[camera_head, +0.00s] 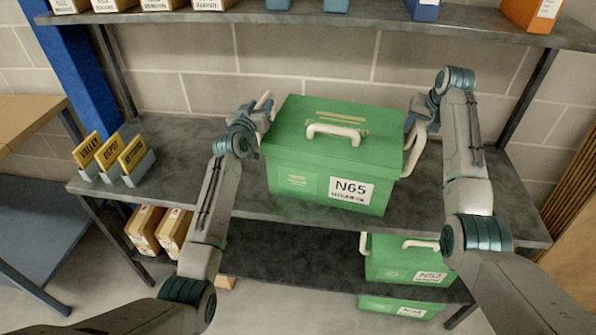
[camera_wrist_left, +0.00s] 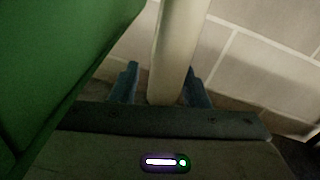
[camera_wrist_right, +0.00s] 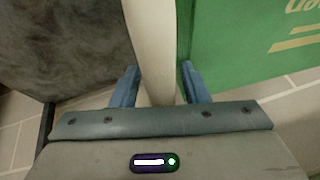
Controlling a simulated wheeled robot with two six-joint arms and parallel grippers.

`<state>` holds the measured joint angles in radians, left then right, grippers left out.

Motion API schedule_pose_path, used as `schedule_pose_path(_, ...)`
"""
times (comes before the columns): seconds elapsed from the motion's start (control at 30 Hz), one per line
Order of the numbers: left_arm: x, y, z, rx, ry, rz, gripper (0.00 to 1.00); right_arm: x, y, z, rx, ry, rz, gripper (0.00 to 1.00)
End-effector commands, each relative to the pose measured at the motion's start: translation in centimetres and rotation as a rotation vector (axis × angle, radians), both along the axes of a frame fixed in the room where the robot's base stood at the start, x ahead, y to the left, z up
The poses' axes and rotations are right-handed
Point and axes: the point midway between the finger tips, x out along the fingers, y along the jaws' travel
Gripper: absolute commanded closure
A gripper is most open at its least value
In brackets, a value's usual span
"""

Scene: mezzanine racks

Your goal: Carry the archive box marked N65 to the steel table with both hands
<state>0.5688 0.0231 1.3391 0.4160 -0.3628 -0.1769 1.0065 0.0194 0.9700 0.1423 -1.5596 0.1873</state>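The green archive box marked N65 (camera_head: 300,185) is at the rack's middle shelf, upright, with a cream handle on its lid and cream handles at both sides. My left gripper (camera_head: 262,112) is at its left side handle. In the left wrist view the handle (camera_wrist_left: 178,50) stands between the fingers (camera_wrist_left: 158,88), with small gaps showing beside it. My right gripper (camera_head: 412,118) is at the right side handle. In the right wrist view that handle (camera_wrist_right: 152,50) stands between the spread fingers (camera_wrist_right: 160,88), with gaps.
The shelf (camera_head: 470,205) has bare room to the right of the box. Yellow signs in a holder (camera_head: 115,160) stand at its left end. Green boxes (camera_head: 405,262) sit below. An upper shelf (camera_head: 400,22) with boxes hangs above. A wooden-topped table (camera_head: 25,120) stands at left.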

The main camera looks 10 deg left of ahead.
Motion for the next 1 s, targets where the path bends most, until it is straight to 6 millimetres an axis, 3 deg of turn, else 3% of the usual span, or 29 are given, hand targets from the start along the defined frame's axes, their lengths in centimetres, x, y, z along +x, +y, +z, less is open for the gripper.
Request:
schedule_pose_path(0.27, 0.0, 0.0, 0.1, -0.001, 0.000, -0.001, 0.57, 0.0, 0.1, 0.1, 0.001, -0.001, 0.002, 0.58)
schedule_pose_path(0.43, -1.1, 0.1, 0.0, 0.000, 0.001, -0.001, 0.57, 0.0, 0.1, 0.1, 0.001, -0.001, 0.002, 0.58)
schedule_pose_path(1.0, -11.0, 1.4, 0.1, 0.001, -0.001, 0.000, 0.57, 0.0, 0.1, 0.1, 0.001, -0.001, 0.002, 0.58)
